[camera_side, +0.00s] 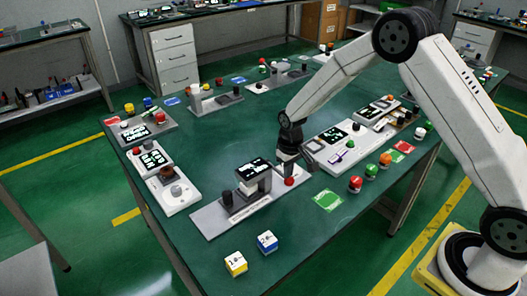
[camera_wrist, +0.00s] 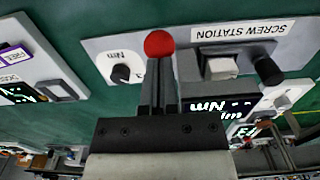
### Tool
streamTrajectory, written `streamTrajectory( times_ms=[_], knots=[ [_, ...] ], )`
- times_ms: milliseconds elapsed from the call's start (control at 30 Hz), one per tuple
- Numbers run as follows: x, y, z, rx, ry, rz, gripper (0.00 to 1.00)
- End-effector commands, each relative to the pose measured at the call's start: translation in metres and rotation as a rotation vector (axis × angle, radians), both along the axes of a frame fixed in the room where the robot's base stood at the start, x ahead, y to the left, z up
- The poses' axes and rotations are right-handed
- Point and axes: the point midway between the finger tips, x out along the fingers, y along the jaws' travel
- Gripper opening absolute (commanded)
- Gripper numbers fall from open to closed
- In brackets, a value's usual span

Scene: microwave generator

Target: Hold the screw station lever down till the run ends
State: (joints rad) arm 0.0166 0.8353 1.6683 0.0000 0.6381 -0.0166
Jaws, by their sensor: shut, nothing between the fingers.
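The screw station is a grey plate (camera_side: 207,222) near the front of the green table in the side view. It carries a black display (camera_side: 254,168), a black knob and a red ball (camera_side: 290,182) that looks like the lever's end. The wrist view shows its "SCREW STATION" label (camera_wrist: 243,31), the red ball (camera_wrist: 159,43) and an "Nm" dial (camera_wrist: 121,73). My gripper (camera_side: 287,172) points down at the red ball. In the wrist view my gripper (camera_wrist: 160,66) is shut and empty, its fingertips at the ball's edge. Contact and the lever's height cannot be told; the lever's arm is hidden.
A white panel (camera_side: 318,152) with a screen stands right of my gripper. Red, orange and green buttons (camera_side: 371,171) line the right edge. A green card (camera_side: 327,200) and two labelled cubes (camera_side: 267,241) lie in front. The table's middle is clear.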

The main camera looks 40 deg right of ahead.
Motion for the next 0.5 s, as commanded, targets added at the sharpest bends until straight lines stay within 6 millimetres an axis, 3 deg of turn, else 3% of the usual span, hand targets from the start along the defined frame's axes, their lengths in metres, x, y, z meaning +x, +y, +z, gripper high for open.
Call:
streamTrajectory(
  times_ms=[500],
  knots=[
    [-0.0001, 0.0, -0.0118, 0.0, 0.0, 0.0, 0.0]
  ],
)
